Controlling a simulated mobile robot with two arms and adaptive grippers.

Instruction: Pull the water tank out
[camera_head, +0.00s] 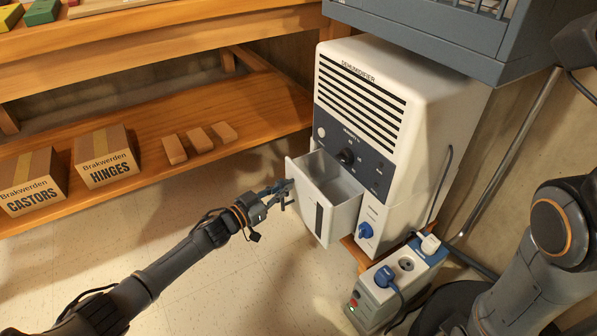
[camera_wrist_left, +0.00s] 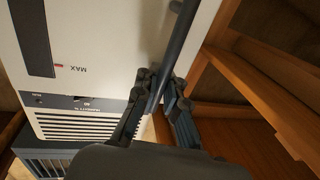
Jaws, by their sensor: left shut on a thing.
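The white water tank (camera_head: 345,218) stands partly out of the front of the white dehumidifier (camera_head: 385,120), like an open drawer. Its open top shows, and its front has a dark window strip. My left gripper (camera_head: 283,190) is at the tank's left front edge. In the left wrist view the gripper (camera_wrist_left: 160,100) is shut on a grey bar handle (camera_wrist_left: 183,40) in front of the tank's white face (camera_wrist_left: 105,40), beside a dark window and a "MAX" mark. My right gripper is out of view.
A power strip (camera_head: 375,295) with a blue plug stands on the floor right of the tank. A wooden shelf (camera_head: 260,110) with cardboard boxes (camera_head: 105,158) and small blocks is at left. A grey cabinet overhangs the dehumidifier. The floor (camera_head: 250,290) before the tank is clear.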

